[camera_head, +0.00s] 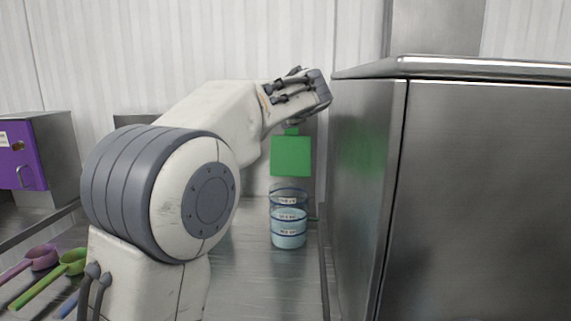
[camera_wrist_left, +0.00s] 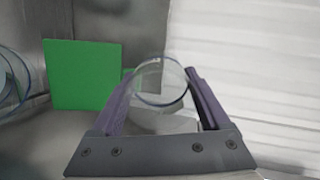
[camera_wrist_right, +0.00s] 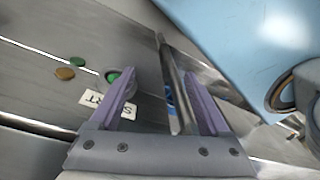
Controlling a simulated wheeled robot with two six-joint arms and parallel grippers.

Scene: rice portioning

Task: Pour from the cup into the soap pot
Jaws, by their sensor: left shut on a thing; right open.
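A clear cup (camera_wrist_left: 158,90) with a round rim sits between the fingers of my left gripper (camera_wrist_left: 160,80), which is shut on it. In the head view my left wrist is raised above a green square; the fingers and cup are hidden there. Two clear round pots with small labels stand below the green square: a front pot (camera_head: 289,240) with pale blue contents and one behind it (camera_head: 289,194). I cannot read which is the soap pot. Round clear rims show at the left edge of the left wrist view (camera_wrist_left: 8,92). My right gripper (camera_wrist_right: 165,85) is open and empty.
The green square (camera_head: 291,156) stands behind the pots. A large metal cabinet (camera_head: 480,190) fills the right side, close to my left wrist. Coloured scoops (camera_head: 40,258) lie at lower left. In the right wrist view a START label (camera_wrist_right: 100,105) and buttons show beyond the fingers.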

